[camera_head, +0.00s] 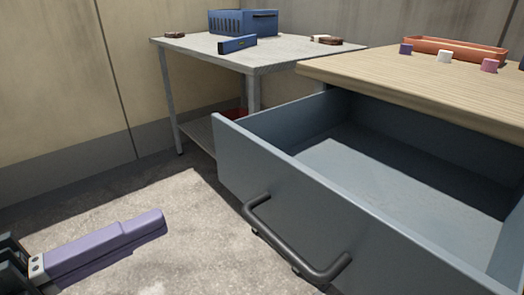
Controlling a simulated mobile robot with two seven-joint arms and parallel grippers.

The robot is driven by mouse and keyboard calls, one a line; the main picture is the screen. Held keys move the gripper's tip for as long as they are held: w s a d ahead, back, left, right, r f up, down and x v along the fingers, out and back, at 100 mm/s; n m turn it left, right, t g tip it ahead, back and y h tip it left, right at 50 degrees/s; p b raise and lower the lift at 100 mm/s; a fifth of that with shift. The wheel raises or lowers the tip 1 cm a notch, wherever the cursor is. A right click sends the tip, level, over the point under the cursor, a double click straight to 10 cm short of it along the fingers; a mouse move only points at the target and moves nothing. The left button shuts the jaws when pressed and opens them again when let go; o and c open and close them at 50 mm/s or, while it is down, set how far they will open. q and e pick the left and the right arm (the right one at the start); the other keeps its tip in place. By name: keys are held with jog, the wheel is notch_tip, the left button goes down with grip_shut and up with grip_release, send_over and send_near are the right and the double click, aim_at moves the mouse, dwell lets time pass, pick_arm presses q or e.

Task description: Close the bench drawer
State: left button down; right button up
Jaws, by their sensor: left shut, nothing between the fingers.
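The bench drawer (310,222) is grey-blue and stands pulled far out from under a wooden bench top (420,82). Its inside floor (350,165) looks empty where it shows. A dark bar handle (290,240) runs across its front panel. My left gripper (162,222) comes in at the lower left, with purple fingers held together and nothing between them. It is to the left of the drawer front and apart from the handle. My right gripper is not in view. The drawer's right end is cut off by the picture edge.
A grey metal table (200,45) stands behind, holding a blue basket (243,22), a blue box (237,44) and small brown items. An orange tray (455,52) and small coloured blocks (444,56) are on the bench top. The floor left of the drawer is clear.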

aim_at(264, 169)
pick_arm(q)
jog(key=b+x, duration=0.1)
jog(key=x, duration=1.1)
jog(key=shift+w+d+b, duration=0.15)
jog(key=shift+b, duration=0.2)
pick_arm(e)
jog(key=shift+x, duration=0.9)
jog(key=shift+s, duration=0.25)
